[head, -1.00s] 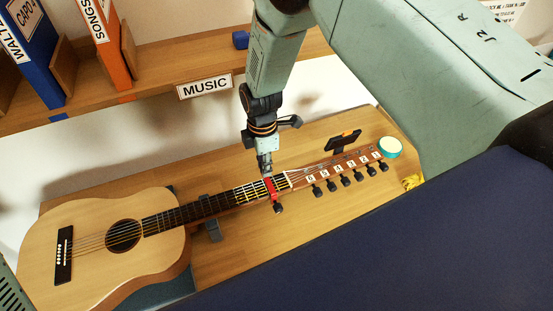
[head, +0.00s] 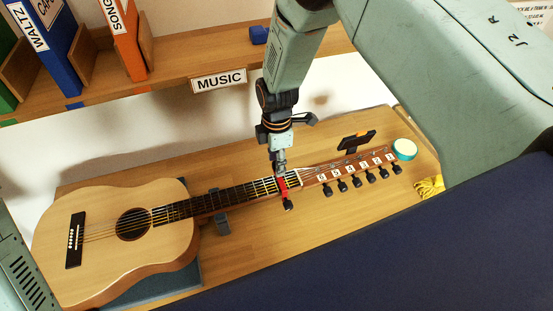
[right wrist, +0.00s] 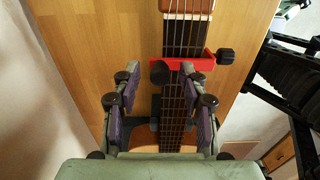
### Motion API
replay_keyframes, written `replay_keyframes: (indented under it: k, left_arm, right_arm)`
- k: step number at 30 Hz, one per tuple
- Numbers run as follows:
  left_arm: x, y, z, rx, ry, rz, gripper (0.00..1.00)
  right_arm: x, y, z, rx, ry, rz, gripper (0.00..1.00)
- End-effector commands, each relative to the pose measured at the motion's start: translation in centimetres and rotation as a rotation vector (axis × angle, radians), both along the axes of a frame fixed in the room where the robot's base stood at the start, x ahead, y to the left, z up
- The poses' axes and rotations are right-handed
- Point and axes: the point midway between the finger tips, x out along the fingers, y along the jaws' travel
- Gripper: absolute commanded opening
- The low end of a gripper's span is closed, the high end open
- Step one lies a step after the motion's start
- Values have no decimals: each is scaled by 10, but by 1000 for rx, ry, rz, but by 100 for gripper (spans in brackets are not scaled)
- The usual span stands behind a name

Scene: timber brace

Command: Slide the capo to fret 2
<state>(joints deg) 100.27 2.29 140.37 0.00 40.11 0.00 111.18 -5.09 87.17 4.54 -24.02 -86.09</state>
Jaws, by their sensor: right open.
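The red capo (head: 283,186) sits across the guitar neck close to the nut, its black knob on the near side. In the right wrist view the capo (right wrist: 192,63) lies across the strings just ahead of my fingers, with black knobs at its ends. The guitar (head: 117,240) lies on the bench with its headstock to the right. My right gripper (head: 279,168) is above the neck at the capo; in the right wrist view its fingers (right wrist: 161,105) are apart, with the fretboard visible between them. Contact with the capo is not visible. My left gripper is not in view.
A neck support (head: 221,222) stands under the neck. A dark clip-on device (head: 357,141), a round teal tin (head: 404,149) and a yellow cloth (head: 429,186) are near the headstock. A shelf with binders and a MUSIC label (head: 219,81) runs behind the bench.

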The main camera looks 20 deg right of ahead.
Motion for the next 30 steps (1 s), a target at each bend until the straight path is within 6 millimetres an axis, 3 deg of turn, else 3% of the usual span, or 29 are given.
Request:
replay_keyframes:
  k: [18,24,30]
  left_arm:
    - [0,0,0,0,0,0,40]
    - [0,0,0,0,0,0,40]
    - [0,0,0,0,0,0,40]
  right_arm:
    - [1,-1,105,1,-3,0,43]
    - [0,-1,118,1,-1,0,43]
    - [0,-1,119,1,0,0,43]
